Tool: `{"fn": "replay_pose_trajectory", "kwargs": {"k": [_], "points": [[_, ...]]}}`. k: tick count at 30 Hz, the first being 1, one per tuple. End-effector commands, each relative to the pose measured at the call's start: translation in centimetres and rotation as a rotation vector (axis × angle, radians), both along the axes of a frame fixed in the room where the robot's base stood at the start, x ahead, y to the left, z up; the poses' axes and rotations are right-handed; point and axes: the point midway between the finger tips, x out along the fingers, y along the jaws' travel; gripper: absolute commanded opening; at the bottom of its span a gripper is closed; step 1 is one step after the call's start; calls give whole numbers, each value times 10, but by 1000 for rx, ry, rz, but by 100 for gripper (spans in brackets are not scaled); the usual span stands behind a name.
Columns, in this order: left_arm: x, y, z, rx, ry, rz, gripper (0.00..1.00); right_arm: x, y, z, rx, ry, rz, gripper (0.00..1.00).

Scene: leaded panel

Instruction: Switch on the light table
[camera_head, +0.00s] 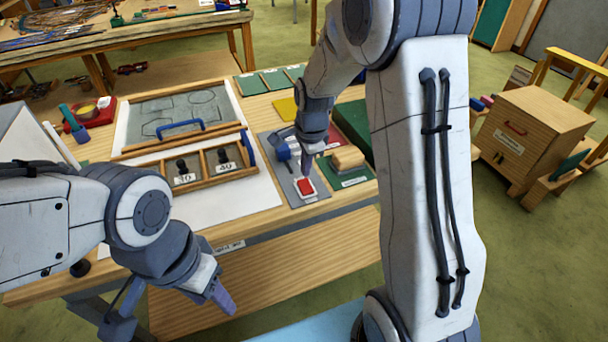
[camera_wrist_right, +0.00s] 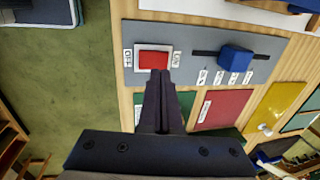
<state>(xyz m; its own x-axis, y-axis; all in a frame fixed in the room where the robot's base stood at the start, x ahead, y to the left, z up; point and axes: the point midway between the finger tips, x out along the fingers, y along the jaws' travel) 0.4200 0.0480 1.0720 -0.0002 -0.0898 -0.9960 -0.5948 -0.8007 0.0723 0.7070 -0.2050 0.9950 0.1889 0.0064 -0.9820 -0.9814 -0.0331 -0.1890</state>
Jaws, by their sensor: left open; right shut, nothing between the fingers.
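The light table (camera_head: 140,113) is a wood-framed grey panel with dark drawn outlines and a blue handle; its surface looks grey and unlit. A red rocker switch (camera_head: 305,187) in a white frame sits on a grey control plate (camera_head: 318,200) at the bench's front edge. It also shows in the right wrist view (camera_wrist_right: 153,60), with a small label on each side. My right gripper (camera_head: 304,174) is shut and empty, its tips at the switch's edge; contact cannot be told. My left gripper (camera_head: 168,310) is open and empty, low in front of the bench.
A blue slider knob (camera_wrist_right: 235,59) sits beside the switch on the same plate. A wooden tray (camera_head: 190,180) with two dark-knobbed pieces lies left of it. A sponge-like block (camera_head: 348,157) on a green mat is close on the right. A wooden cabinet (camera_head: 530,135) stands farther right.

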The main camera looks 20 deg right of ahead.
Motion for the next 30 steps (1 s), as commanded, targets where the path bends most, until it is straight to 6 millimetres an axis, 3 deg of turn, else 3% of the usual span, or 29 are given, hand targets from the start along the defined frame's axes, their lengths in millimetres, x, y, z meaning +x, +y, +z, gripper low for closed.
{"fn": "replay_pose_trajectory", "kwargs": {"k": [3,9,30], "points": [[0,0,5,0,0,0,50,3,0,-21,1,5,0,0],[0,0,7,0,0,0,50,7,0,-40,0,1,0,0],[0,0,17,0,0,0,50,11,0,-48,-1,52,1,0]]}}
